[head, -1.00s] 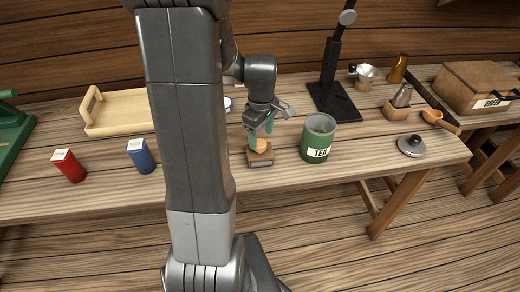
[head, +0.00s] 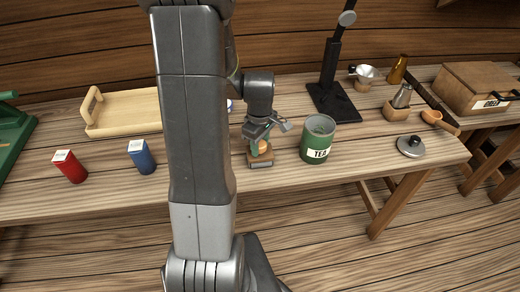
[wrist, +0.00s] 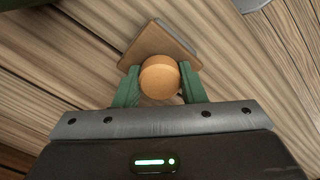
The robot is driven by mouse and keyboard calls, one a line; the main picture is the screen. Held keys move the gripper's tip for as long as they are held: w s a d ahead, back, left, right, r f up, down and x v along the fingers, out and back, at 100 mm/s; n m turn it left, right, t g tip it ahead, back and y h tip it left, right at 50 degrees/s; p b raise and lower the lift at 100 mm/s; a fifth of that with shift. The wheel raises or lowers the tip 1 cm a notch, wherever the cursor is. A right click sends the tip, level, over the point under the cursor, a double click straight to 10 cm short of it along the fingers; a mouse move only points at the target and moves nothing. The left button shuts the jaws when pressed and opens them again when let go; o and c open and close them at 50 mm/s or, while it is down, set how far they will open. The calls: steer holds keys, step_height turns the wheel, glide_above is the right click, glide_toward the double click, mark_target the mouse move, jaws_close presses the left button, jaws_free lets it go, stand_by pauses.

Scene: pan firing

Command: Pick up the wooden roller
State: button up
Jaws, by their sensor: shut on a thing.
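The wooden roller (wrist: 160,78) shows its round orange-brown end in the wrist view, between the two green fingers of my gripper (wrist: 160,92). The fingers touch it on both sides, and my gripper is shut on it. In the head view the roller (head: 261,147) is a small orange patch, partly hidden by my gripper (head: 258,146). A small brown block-like stand (head: 261,161) with a grey front strip is directly below the roller. I cannot tell whether the roller still touches it.
A green TEA canister (head: 317,140) stands close to the right of my gripper. A black stand (head: 332,100) is behind it. A grey lid (head: 411,146) lies at right.

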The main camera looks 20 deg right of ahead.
mark_target(260, 144)
step_height(260, 144, up, 10)
steer(key=shift+b, duration=0.35)
